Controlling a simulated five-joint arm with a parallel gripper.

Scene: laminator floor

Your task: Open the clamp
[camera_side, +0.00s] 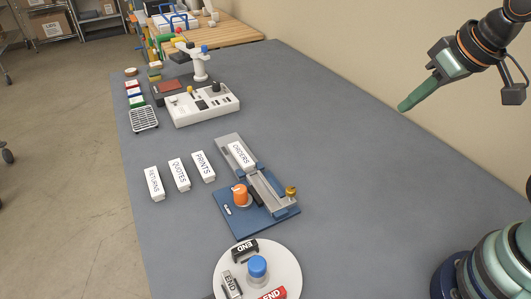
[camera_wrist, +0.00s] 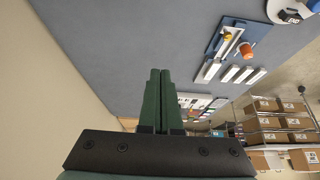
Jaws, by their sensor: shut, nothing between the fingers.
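The clamp fixture is a blue base plate (camera_side: 262,222) with a grey rail (camera_side: 266,190) across it, on the table. An orange round knob (camera_side: 241,194) stands on the plate, and a brass knob (camera_side: 291,191) sits at the rail's near right end. A white block marked ORDERS (camera_side: 240,155) lies in the rail's far part. I cannot tell how far the clamp is closed. In the wrist view, the blue plate (camera_wrist: 236,27) and orange knob (camera_wrist: 246,49) show at upper right. My gripper (camera_side: 404,106) is shut and empty, raised well right of the fixture; its fingers (camera_wrist: 160,74) touch in the wrist view.
White blocks RETURNS (camera_side: 154,184), QUOTES (camera_side: 179,174) and PRINTS (camera_side: 203,166) lie left of the fixture. A round white tray (camera_side: 290,255) with a blue-capped part (camera_side: 257,268) stands in front. A white control box (camera_side: 203,106) is behind. The table's right side is clear beside the wall.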

